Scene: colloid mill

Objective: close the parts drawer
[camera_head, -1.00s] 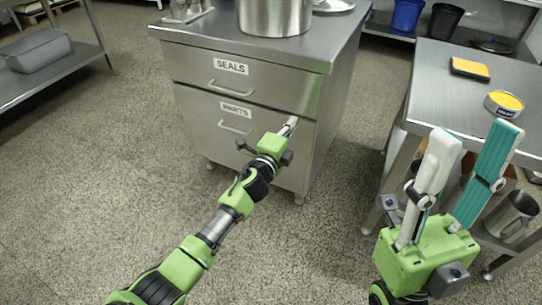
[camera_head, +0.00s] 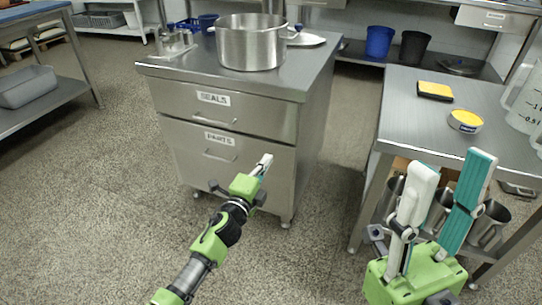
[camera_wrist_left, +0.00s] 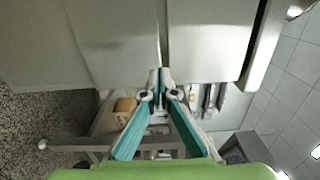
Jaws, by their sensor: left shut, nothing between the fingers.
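The parts drawer (camera_head: 185,155), with a PARTS label and a bar handle (camera_head: 219,156), is the lower drawer of the steel cabinet. Its front looks flush or nearly flush with the seals drawer (camera_head: 190,99) above; a small gap cannot be ruled out. My left gripper (camera_head: 264,162) is shut and empty, before the right part of the parts drawer front. In the left wrist view its fingertips (camera_wrist_left: 160,72) meet near the seam between the drawer fronts; contact cannot be told. My right gripper (camera_head: 452,164) is open and empty at the lower right, apart from the cabinet.
A steel pot (camera_head: 250,48) stands on the cabinet top. A steel table (camera_head: 420,115) at right holds a yellow sponge (camera_head: 434,90) and a round yellow tin (camera_head: 465,121). A shelf unit with a grey bin (camera_head: 28,88) is at left. The floor before the cabinet's left side is clear.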

